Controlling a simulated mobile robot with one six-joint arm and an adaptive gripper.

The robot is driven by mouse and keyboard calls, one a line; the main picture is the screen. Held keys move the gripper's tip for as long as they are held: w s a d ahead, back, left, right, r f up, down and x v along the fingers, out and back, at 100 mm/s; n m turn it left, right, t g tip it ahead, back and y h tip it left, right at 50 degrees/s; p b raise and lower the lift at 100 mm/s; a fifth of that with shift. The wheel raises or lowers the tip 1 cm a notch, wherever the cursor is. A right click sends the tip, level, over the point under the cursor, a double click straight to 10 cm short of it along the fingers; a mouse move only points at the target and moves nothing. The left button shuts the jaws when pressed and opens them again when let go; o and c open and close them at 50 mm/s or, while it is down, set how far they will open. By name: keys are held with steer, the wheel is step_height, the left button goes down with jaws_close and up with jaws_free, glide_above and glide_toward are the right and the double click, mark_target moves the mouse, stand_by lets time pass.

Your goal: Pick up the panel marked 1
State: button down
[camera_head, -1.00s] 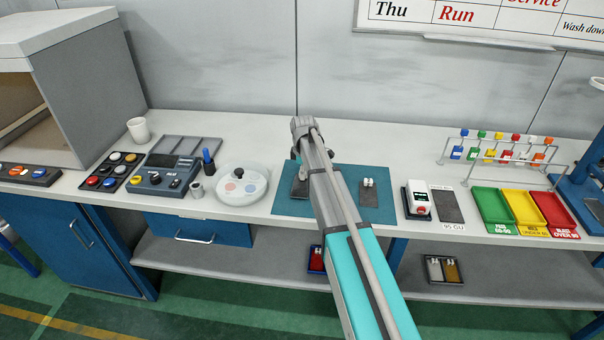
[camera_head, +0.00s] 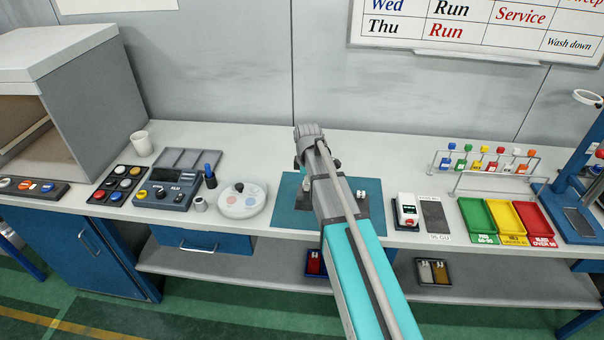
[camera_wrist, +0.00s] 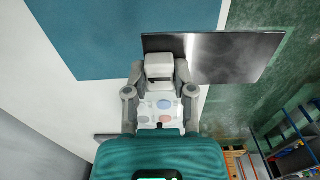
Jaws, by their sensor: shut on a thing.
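A dark, shiny flat panel (camera_wrist: 235,57) lies across the tips of my gripper (camera_wrist: 160,68) in the wrist view. The fingers are shut on it with a pale block between them. No number shows on its visible face. In the head view my gripper (camera_head: 302,178) is over the left part of the blue mat (camera_head: 283,216), largely hidden by my own arm. A dark piece shows just below it there. Whether the panel touches the mat is hard to tell.
Small white pieces (camera_head: 361,196) stand on the mat's right part. Left of the mat are a round white dish (camera_head: 243,210) and a control box (camera_head: 163,197). To the right are a white device (camera_head: 407,212), coloured trays (camera_head: 514,222) and a rack (camera_head: 490,175).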

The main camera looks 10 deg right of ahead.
steer(key=s, duration=0.1)
steer(key=s+r+p, duration=0.1)
steer(key=s, duration=0.1)
steer(key=s+r, duration=0.1)
steer(key=shift+s+d, duration=0.2)
steer(key=shift+s, duration=0.1)
steer(key=shift+f, duration=0.1)
stand_by(0.4)
